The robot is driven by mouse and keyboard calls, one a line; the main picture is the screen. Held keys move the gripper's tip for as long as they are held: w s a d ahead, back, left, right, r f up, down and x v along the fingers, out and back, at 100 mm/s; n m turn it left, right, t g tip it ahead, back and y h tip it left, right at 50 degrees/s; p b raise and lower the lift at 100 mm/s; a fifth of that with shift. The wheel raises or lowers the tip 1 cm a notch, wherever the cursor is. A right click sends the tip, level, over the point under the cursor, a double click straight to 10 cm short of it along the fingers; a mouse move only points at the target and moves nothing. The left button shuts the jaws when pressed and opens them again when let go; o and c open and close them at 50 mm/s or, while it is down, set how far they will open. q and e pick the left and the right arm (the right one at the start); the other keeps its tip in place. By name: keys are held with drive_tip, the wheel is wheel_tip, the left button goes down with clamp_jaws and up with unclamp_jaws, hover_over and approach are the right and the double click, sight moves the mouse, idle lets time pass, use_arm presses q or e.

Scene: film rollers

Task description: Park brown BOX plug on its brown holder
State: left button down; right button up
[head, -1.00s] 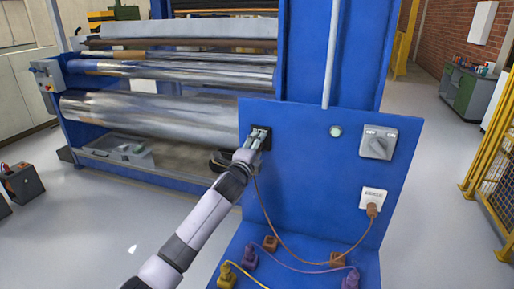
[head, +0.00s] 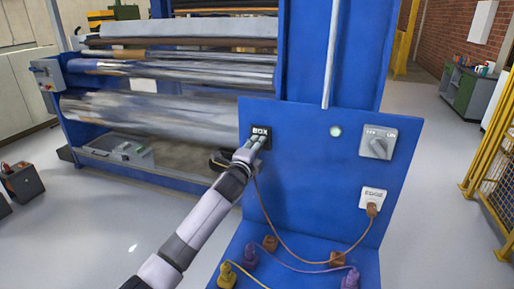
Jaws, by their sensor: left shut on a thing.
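The black BOX socket (head: 261,132) is on the upper left of the blue panel, its label showing. My left gripper (head: 257,143) is at its lower edge, shut on the brown BOX plug, which is mostly hidden by the fingers. I cannot tell whether the plug is clear of the socket. A brown cable (head: 279,232) hangs from it and loops to a brown plug (head: 372,209) in the white EDGE socket (head: 373,196). Two brown holders stand on the blue shelf, one at left (head: 270,243) and one at right (head: 337,258). My right gripper is not in view.
Yellow (head: 227,275) and purple (head: 350,279) plugs with cables sit on the shelf's front, near a purple piece (head: 250,259). A grey rotary switch (head: 377,142) and a lit lamp (head: 336,131) are on the panel. Metal rollers (head: 150,117) stand behind, left.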

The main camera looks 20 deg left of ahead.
use_arm(q)
drive_tip(key=shift+s+f+p, duration=0.1)
drive_tip(key=shift+f+p, duration=0.15)
drive_tip(key=shift+p, duration=0.15)
drive_tip(key=shift+s+f, duration=0.1)
drive_tip(key=shift+s, duration=0.05)
drive_tip(key=shift+s+r+p, duration=0.2)
drive_tip(key=shift+s+p, duration=0.15)
drive_tip(key=shift+s, duration=0.3)
drive_tip(key=shift+s+r+p, duration=0.15)
drive_tip(key=shift+s+p, duration=0.15)
drive_tip(key=shift+s, duration=0.3)
drive_tip(key=shift+s+a+p, duration=0.1)
drive_tip(key=shift+s+p, duration=0.7)
drive_tip(key=shift+s, duration=0.6)
drive_tip(key=shift+s, duration=0.1)
drive_tip(key=shift+f, duration=0.1)
